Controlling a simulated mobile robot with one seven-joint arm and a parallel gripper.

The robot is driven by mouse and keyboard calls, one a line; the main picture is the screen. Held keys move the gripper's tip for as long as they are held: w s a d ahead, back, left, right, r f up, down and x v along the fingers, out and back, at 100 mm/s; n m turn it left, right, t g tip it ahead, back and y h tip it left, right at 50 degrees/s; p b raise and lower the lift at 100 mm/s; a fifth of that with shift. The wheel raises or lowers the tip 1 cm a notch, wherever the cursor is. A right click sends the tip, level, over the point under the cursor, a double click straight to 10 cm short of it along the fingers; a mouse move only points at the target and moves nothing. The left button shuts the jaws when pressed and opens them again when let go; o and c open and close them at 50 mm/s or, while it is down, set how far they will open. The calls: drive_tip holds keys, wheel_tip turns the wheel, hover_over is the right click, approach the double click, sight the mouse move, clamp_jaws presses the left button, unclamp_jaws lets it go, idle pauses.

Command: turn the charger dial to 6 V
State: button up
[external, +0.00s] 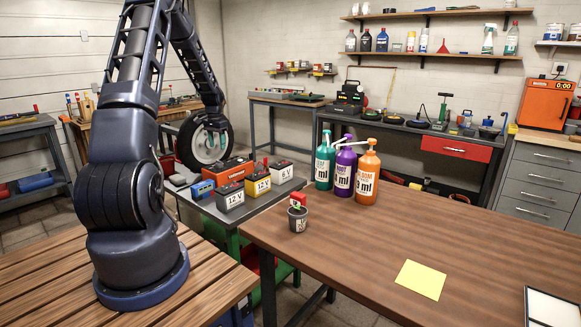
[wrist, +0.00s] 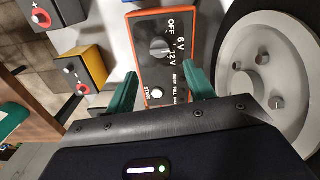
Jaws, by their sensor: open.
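The charger (wrist: 181,75) has a dark panel with an orange rim, seen close up in the wrist view. In the external view the orange charger (external: 228,170) is on the low grey bench. Its round grey dial (wrist: 160,48) sits beside the labels OFF, 6 V and 12 V. I cannot tell surely which mark its pointer faces. My gripper (wrist: 159,88) is open, its green fingers apart and empty, over the panel's lower part. The dial shows beyond the fingertips, and I see no contact with it.
A wheel with a black tyre (external: 186,143) stands close to the charger; its pale hub (wrist: 262,82) is right beside my gripper. Batteries crowd the other side, including a yellow one (wrist: 92,62). Bottles (external: 369,173) stand on the wooden table (external: 350,240).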

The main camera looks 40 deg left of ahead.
drive_tip(key=shift+r, duration=0.95)
drive_tip(key=s+d+r+t+y, duration=0.1)
drive_tip(key=s+d+r, duration=0.3)
drive_tip(key=d+r, duration=0.8)
drive_tip(key=s+d+r+t, duration=0.1)
drive_tip(key=s+d+r, duration=0.2)
drive_tip(key=d+r, duration=1)
drive_tip(key=s+d+r+m+t+h, duration=0.1)
drive_tip(key=s+d+r+t, duration=0.1)
drive_tip(key=s+d, duration=1.8)
drive_tip(key=s, duration=0.4)
drive_tip(key=shift+s+d+m+t, duration=0.3)
drive_tip(key=shift+d, duration=0.05)
